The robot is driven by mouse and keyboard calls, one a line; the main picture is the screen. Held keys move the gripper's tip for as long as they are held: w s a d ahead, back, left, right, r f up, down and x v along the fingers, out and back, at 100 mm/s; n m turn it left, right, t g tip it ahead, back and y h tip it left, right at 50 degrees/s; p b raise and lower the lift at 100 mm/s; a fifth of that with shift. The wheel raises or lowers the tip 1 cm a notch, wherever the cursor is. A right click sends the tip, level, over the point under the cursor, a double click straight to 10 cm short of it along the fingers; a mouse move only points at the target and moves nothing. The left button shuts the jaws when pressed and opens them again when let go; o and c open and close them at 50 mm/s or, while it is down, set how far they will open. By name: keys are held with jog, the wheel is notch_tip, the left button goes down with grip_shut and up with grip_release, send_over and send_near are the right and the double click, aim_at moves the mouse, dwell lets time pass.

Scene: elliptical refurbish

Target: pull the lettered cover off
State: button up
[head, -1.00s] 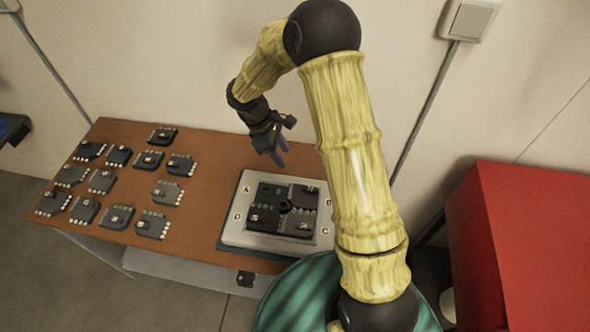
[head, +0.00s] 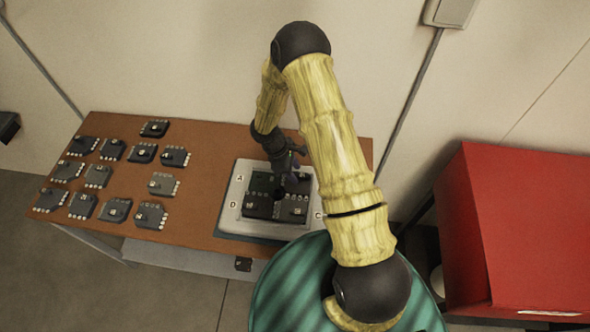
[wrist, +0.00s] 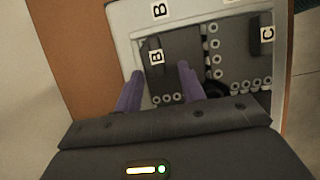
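The white tray (head: 228,215) on the table has corner letters; A, D and C show in the head view, and my arm hides the B corner. The dark cover lettered B (wrist: 180,45) and the dark cover lettered C (wrist: 240,55) sit side by side in the wrist view. In the head view my gripper (head: 293,182) is over the tray's upper right. I cannot tell if it touches the cover.
Several loose dark and grey covers (head: 97,176) lie on the left of the brown table (head: 205,160). A red box (head: 520,230) stands to the right, and the wall is behind the table.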

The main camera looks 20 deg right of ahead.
jog(key=shift+d+f, duration=0.2)
jog(key=shift+f, duration=0.35)
grip_shut()
dwell(1.7)
